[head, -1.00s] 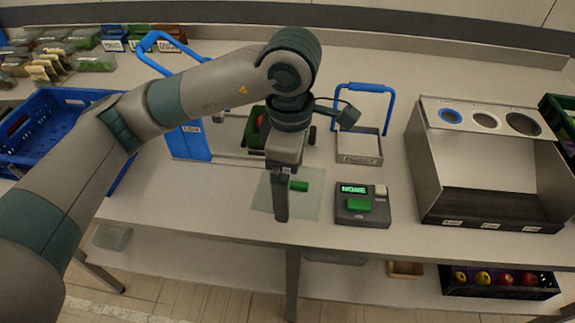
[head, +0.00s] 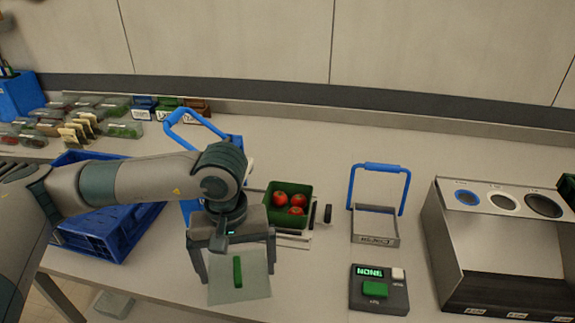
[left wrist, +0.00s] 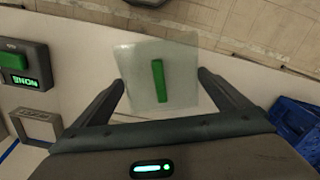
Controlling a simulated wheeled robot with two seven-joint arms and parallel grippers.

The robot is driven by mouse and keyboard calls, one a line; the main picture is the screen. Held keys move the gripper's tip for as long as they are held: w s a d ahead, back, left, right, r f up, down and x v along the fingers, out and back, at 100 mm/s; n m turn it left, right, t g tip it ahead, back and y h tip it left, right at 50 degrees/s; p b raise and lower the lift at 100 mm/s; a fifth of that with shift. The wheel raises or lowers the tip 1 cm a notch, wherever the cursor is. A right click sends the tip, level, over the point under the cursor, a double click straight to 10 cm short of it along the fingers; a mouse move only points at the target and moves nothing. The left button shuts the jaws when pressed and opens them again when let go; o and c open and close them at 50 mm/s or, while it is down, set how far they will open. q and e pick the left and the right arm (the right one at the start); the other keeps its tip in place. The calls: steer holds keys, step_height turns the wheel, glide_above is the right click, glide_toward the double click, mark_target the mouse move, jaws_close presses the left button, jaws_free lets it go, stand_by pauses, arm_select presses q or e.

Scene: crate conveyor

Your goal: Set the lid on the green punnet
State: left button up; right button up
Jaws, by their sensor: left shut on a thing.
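The lid (head: 256,284) is a clear square sheet with a green bar handle. My left gripper (head: 236,262) has a finger at each of two opposite sides of it and is shut on it. In the left wrist view the lid (left wrist: 138,85) lies between the fingertips (left wrist: 163,88), in front of the table edge and floor. The green punnet (head: 292,188) stands behind and to the right of the gripper in the head view, open, with several red round fruits inside. The lid is apart from it. My right gripper is in neither current view.
A large grey bin (head: 455,240) stands further right. A blue crate (head: 105,240) is at the left. Several packs (head: 120,129) lie behind.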

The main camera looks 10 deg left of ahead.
mark_target(220, 275)
arm_select(q)
steer(key=a+m, duration=0.1)
steer(key=a+f+m, duration=0.1)
steer(key=s+a+m, duration=0.1)
steer(key=a, duration=0.1)
steer(key=shift+f+m, duration=0.15)
steer(key=shift+m, duration=0.25)
steer(key=shift+w+d, duration=0.1)
steer(key=shift+d, duration=0.1)
